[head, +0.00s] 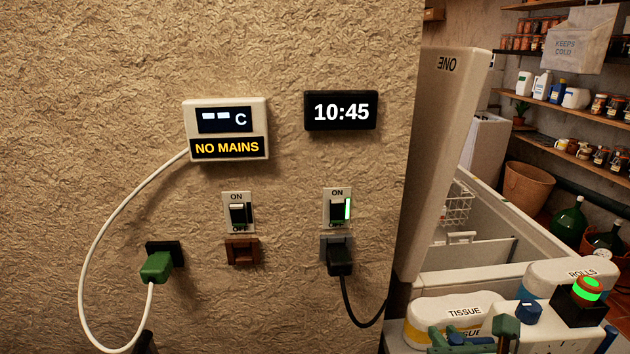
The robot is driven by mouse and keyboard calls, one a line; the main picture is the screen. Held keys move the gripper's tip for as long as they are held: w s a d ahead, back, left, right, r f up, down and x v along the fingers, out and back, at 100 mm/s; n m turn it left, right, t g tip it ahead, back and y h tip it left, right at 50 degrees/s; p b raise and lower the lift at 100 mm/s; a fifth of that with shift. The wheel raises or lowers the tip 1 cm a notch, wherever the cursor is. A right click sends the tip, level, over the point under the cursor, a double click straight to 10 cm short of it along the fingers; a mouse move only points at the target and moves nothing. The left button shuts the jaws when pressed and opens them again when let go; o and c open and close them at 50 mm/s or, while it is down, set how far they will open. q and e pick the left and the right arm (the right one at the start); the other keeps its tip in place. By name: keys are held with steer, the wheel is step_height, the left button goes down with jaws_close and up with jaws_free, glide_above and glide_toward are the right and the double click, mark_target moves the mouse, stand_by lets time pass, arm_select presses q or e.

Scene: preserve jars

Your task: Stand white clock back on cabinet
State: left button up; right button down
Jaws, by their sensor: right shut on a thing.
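I cannot make out a white clock, and no cabinet top can be told for sure. My right gripper (471,338) is at the bottom edge, right of centre, in front of the tissue pack. Its green fingers are partly cut off by the frame. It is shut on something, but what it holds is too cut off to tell.
A white display (226,129) reading NO MAINS and a black clock (341,111) reading 10:45 are on the wall. Below are two switches, a green plug (156,267) and a black plug (340,261). An open chest freezer (500,235), a tissue pack (464,312) and a rolls pack (580,272) are right.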

steer(key=shift+w+a+r, duration=0.15)
steer(key=shift+w+r, duration=0.05)
steer(key=shift+r, duration=0.4)
steer(key=shift+w+a+r, duration=0.15)
steer(key=shift+r, duration=0.4)
steer(key=shift+f, duration=0.1)
